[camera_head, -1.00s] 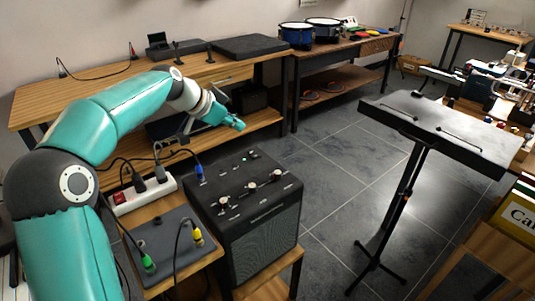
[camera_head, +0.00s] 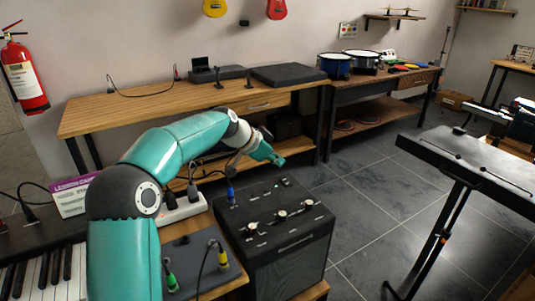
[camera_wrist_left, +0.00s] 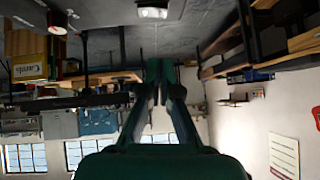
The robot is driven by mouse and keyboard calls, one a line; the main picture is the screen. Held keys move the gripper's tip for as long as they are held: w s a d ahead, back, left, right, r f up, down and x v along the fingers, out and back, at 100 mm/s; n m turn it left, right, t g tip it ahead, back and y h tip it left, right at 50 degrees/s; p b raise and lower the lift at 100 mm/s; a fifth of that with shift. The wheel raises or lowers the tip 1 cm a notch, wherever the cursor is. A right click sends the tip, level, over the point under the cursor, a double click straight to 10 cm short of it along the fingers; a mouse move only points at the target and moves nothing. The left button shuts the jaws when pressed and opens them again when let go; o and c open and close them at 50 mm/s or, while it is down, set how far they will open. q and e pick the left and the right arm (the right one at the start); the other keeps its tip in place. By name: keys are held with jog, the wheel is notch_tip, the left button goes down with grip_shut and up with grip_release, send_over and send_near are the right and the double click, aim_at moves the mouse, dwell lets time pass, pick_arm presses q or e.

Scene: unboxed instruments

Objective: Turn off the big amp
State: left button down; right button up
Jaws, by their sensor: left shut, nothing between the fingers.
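The big amp (camera_head: 290,262) is a black box with a dark grille front, standing at the lower middle of the head view. A blue plug (camera_head: 231,194) sits at the panel's left. My left gripper (camera_head: 279,160) is teal, shut and empty, just beyond the amp's back edge in the picture and close to the light; it looks apart from the panel. Its closed fingers also show in the left wrist view (camera_wrist_left: 160,70). My right gripper is out of view.
A keyboard (camera_head: 45,275) is at the lower left. A wooden bench (camera_head: 130,115) stands behind; a black music stand (camera_head: 465,165) is at right. Floor between is clear.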

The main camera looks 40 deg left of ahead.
aim_at(287, 178)
pick_arm(q)
jog(key=x, duration=0.3)
jog(key=shift+w+d+f, duration=0.1)
jog(key=shift+w+f, duration=0.2)
notch_tip(287, 178, down, 3)
jog(key=shift+r, duration=0.2)
jog(key=shift+a+f+b, duration=0.3)
jog(key=shift+f+b, duration=0.05)
jog(key=shift+f, duration=0.25)
jog(key=shift+s+a+f, duration=0.15)
jog(key=shift+s+a, duration=0.05)
jog(key=shift+a, duration=0.15)
jog(key=shift+w+d, duration=0.15)
jog(key=shift+d, duration=0.3)
